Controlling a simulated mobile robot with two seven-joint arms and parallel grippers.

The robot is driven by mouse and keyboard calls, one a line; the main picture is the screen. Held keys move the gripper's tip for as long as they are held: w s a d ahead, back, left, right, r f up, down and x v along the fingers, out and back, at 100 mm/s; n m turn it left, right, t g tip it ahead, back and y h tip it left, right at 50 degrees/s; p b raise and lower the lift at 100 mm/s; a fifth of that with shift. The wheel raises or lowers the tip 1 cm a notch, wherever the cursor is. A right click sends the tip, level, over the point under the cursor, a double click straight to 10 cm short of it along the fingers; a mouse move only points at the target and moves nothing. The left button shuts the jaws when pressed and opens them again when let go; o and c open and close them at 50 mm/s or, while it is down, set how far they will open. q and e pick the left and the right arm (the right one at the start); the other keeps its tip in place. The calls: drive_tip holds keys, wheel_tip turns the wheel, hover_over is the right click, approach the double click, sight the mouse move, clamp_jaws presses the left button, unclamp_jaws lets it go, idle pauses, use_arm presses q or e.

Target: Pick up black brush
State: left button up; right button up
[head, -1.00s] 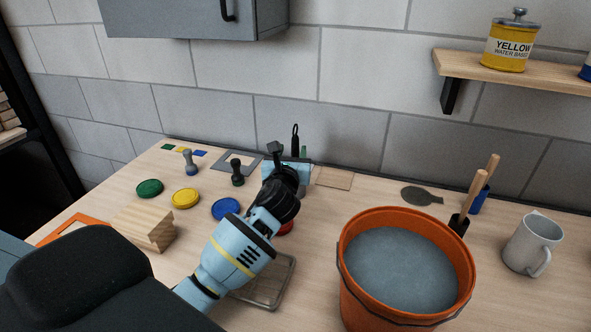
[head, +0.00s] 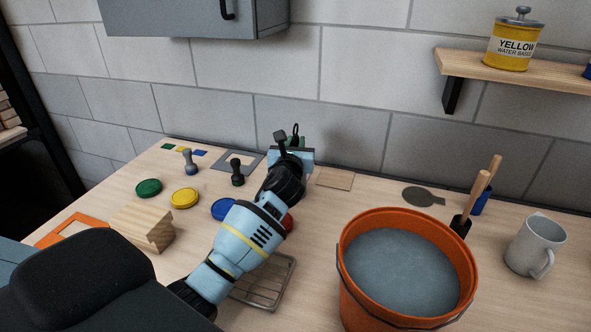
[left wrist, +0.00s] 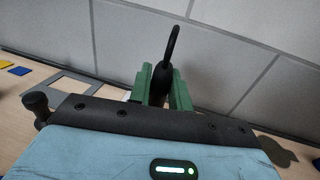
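My left gripper (head: 292,143) reaches over the table toward the wall; in the left wrist view its two green fingers (left wrist: 162,88) stand on either side of a slim black thing with a loop at the top, which I take to be the black brush (left wrist: 171,50). It is upright, and its lower end is hidden behind the gripper's palm. The fingers look very close to it; I cannot tell whether they press on it. In the head view only its black loop (head: 296,129) shows above the gripper. My right gripper is not in view.
An orange bucket (head: 352,285) of grey liquid stands right of my left arm. Behind it are a wooden-handled brush with a black lower end (head: 461,222) and a grey mug (head: 535,245).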

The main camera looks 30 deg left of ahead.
use_arm(q)
clamp_jaws()
drive_tip(key=shift+r, duration=0.1)
wheel_tip(320, 180, up, 18)
drive_tip(key=shift+p, duration=0.3)
idle(0.7)
drive_tip(key=shift+s, duration=0.2)
idle(0.5)
